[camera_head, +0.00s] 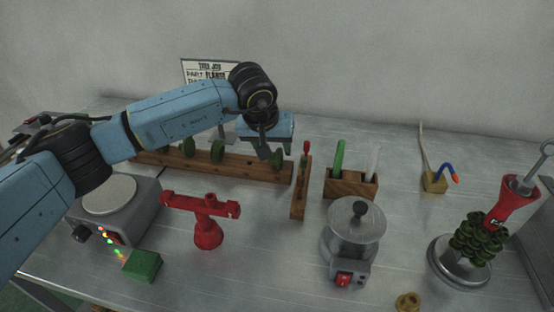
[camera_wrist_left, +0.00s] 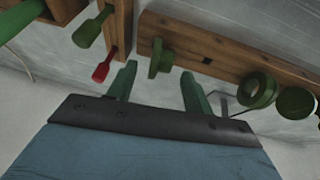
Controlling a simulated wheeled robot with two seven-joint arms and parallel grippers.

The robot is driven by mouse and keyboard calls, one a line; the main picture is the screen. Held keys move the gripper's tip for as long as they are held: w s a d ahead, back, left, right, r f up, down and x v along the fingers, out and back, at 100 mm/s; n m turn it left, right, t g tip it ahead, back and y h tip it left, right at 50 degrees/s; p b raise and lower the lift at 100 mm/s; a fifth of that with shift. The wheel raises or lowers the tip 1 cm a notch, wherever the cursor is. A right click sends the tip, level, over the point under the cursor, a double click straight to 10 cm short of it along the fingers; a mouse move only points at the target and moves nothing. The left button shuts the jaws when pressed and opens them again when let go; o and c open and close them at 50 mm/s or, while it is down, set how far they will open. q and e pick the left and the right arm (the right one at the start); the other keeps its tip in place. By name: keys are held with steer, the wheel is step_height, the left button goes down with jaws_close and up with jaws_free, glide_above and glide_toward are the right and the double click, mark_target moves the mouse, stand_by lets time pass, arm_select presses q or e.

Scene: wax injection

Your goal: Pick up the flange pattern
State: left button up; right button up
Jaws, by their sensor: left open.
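A long wooden rack (camera_head: 245,168) at the back holds several green wax patterns upright. In the wrist view, one green disc-shaped pattern (camera_wrist_left: 157,58) is seen nearly edge-on in the rack (camera_wrist_left: 210,58), in line with the gap between my fingers. A green ring (camera_wrist_left: 258,90) and a green round pattern (camera_wrist_left: 296,102) are farther right. I cannot tell for sure which is the flange. My left gripper (camera_wrist_left: 158,76) is open and empty, its two green fingers apart. In the head view, the left gripper (camera_head: 256,145) hangs over the rack's right part, partly hiding it. My right gripper is not in view.
A short wooden holder (camera_head: 300,200) with a red-tipped tool adjoins the rack's right end. Nearer are a red stand (camera_head: 207,230), a hot plate (camera_head: 110,193), a green block (camera_head: 142,265) and a lidded pot (camera_head: 353,240).

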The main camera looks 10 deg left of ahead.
arm_select(q)
steer(key=x, duration=0.2)
steer(key=shift+w+f, duration=0.25)
steer(key=shift+f, duration=0.1)
steer(key=c, duration=1.1)
